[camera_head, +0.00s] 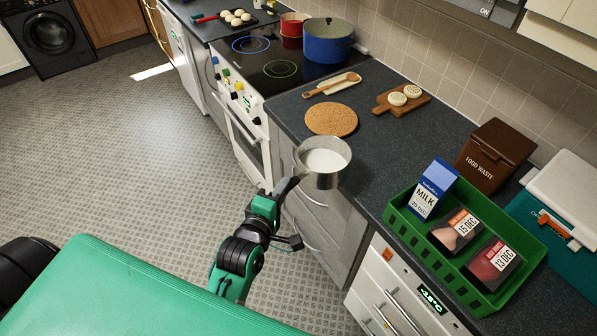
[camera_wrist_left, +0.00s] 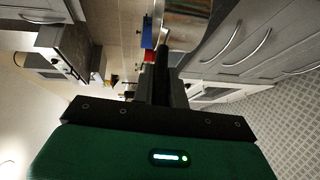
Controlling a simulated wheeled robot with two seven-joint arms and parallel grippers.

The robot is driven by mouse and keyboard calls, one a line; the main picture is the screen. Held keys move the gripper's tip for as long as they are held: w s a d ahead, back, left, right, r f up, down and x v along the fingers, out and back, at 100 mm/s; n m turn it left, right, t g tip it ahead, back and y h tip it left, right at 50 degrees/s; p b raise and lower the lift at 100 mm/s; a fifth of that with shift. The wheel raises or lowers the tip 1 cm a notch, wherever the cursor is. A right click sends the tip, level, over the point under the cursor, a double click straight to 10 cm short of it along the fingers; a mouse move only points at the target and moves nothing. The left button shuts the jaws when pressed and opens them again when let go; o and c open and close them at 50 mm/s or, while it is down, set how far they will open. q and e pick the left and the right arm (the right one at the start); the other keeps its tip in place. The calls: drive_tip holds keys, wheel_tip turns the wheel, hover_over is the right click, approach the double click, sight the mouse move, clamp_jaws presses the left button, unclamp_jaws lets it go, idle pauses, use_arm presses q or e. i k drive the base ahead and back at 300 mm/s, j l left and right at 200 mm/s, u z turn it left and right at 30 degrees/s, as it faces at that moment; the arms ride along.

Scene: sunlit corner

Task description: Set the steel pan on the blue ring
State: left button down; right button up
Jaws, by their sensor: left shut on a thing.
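The steel pan (camera_head: 325,163) holds white liquid and is in the air in front of the counter's front edge. My left gripper (camera_head: 291,183) is shut on the pan's handle, to the left of the pan. In the left wrist view the gripper (camera_wrist_left: 163,62) shows dark fingers, with part of the pan (camera_wrist_left: 200,42) beyond them. The blue ring (camera_head: 250,44) is marked on the black hob at the far left, with nothing on it. My right gripper is not in view.
A green ring (camera_head: 280,69) is bare on the hob. A blue pot (camera_head: 327,40) and a red pot (camera_head: 292,28) stand behind. A cork mat (camera_head: 331,119) lies on the counter, near a spoon (camera_head: 332,85) and a board (camera_head: 402,98). A green crate (camera_head: 465,240) stands right.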

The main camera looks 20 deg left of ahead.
sight(238, 49)
drive_tip(key=i+j, duration=0.3)
drive_tip(key=j, duration=0.2)
drive_tip(key=i+j, duration=0.3)
drive_tip(key=j, duration=0.25)
drive_tip(key=i+j, duration=0.35)
drive_tip(key=j, duration=0.15)
drive_tip(key=i+j, duration=0.3)
drive_tip(key=j, duration=0.2)
drive_tip(key=i+j+u, duration=0.1)
drive_tip(key=i+j, duration=0.2)
drive_tip(key=j, duration=0.2)
drive_tip(key=i+j, duration=0.35)
drive_tip(key=j, duration=0.15)
